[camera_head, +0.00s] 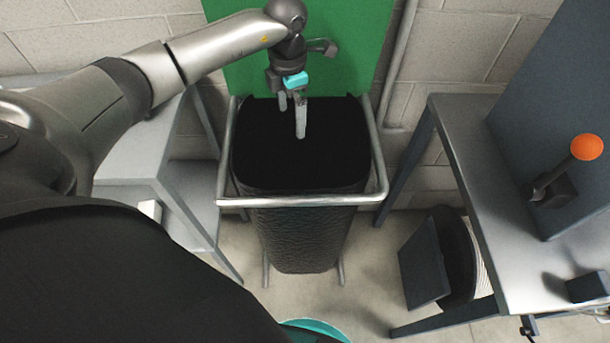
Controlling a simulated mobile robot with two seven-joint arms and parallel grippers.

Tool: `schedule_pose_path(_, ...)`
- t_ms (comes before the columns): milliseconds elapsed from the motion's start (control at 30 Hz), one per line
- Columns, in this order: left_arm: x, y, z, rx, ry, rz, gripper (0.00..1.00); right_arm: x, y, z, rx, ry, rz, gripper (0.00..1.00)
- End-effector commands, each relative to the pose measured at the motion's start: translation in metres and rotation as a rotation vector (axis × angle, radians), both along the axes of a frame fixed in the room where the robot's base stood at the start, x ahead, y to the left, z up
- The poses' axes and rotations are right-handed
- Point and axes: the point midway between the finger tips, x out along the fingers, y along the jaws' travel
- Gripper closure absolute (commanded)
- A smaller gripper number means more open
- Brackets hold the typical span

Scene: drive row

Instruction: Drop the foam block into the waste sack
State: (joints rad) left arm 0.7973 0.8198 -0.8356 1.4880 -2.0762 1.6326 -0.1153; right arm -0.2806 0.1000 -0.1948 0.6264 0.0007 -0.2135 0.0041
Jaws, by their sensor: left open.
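The waste sack (305,225) is black and hangs upright in a grey metal frame with a wide open mouth. My left gripper (292,120) is above the mouth of the sack, with its fingers pointing down and apart. Nothing shows between the fingers. I cannot make out the foam block for sure; the inside of the sack is too dark to show what lies in it. My right gripper is out of view.
A grey table (135,160) with a lower shelf stands at the left, partly behind my arm. A pale object (150,210) shows there. At the right, a metal table (490,200) carries an orange-knobbed lever (586,147). A green panel (345,45) is behind the sack.

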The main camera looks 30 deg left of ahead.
Motion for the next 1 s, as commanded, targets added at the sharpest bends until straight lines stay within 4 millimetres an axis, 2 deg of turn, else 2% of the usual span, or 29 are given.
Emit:
schedule_pose_path(33, 0.001, 0.001, 0.016, 0.002, -0.006, -0.001, 0.0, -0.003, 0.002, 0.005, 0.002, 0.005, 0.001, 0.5)
schedule_pose_path(200, 0.001, 0.001, 0.058, 0.0, -0.005, 0.0, 0.0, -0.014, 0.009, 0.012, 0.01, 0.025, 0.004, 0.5)
schedule_pose_path(433, 0.001, 0.0, 0.101, 0.0, -0.004, 0.0, 0.0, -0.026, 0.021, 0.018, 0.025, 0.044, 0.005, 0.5)
schedule_pose_path(633, 0.0, 0.0, 0.116, 0.0, -0.001, 0.0, 0.0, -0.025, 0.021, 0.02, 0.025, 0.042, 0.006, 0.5)
schedule_pose_path(1000, 0.0, 0.0, 0.117, 0.0, 0.0, 0.0, 0.0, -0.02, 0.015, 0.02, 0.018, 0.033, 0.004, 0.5)
